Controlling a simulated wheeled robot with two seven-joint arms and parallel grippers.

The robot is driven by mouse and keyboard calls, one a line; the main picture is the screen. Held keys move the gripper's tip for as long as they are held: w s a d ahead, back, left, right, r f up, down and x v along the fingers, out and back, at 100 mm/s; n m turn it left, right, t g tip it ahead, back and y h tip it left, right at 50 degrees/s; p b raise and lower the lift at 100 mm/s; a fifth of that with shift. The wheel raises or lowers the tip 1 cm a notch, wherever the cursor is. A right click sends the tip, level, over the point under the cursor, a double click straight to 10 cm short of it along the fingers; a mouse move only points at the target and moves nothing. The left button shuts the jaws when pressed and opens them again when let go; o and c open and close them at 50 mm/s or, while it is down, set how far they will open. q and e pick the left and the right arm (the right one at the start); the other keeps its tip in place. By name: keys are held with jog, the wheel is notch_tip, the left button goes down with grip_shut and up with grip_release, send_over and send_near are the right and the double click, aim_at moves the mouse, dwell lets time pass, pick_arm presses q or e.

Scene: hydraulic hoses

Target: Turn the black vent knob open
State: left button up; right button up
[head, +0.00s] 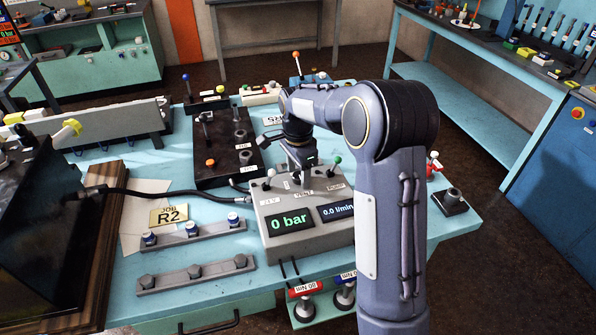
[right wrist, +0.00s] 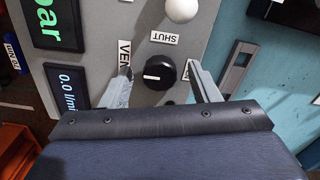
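The black vent knob (right wrist: 160,72) sits on the grey control box (head: 268,203). In the right wrist view a white mark on the knob points left, towards the partly covered VENT label (right wrist: 125,53); a SHUT label (right wrist: 164,37) is just above the knob. My right gripper (right wrist: 160,67) is open, one finger on each side of the knob, with a visible gap on both sides. In the head view my right gripper (head: 301,174) is over the back of the box and hides the knob. My left gripper is not in view.
The box's displays (head: 290,221) read 0 bar and 0.0 l/min. A green-tipped lever (head: 337,160) and a white ball knob (right wrist: 181,9) stand near the vent knob. A black hose (head: 170,193) enters the box's left side. Racks with fittings (head: 195,273) lie left.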

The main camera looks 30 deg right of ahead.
aim_at(298, 175)
notch_tip(298, 175, up, 7)
jog(key=shift+b, duration=0.35)
jog(key=shift+r, duration=0.4)
jog(key=shift+s, duration=0.1)
